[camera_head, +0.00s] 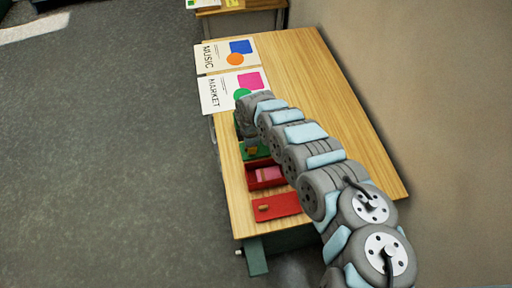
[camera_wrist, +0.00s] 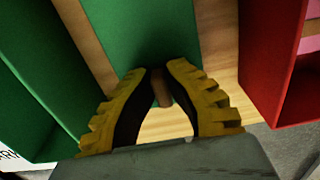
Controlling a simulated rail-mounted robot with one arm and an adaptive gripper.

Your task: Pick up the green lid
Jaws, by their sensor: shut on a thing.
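The green lid (camera_wrist: 140,30) is a flat green panel with a small brown knob (camera_wrist: 162,92), seen in the wrist view. My gripper (camera_wrist: 160,80) is shut on the knob, its yellow-and-black fingers on either side of it. I cannot tell whether the lid touches the table.
A green box (camera_wrist: 35,70) stands left of the lid and a red box (camera_wrist: 262,60) right of it; the red box (camera_head: 250,180) holds a pink item. A red lid (camera_head: 278,207) lies at the table's near end. Posters (camera_head: 217,96) lie farther back. The table's right side (camera_head: 310,75) is clear.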

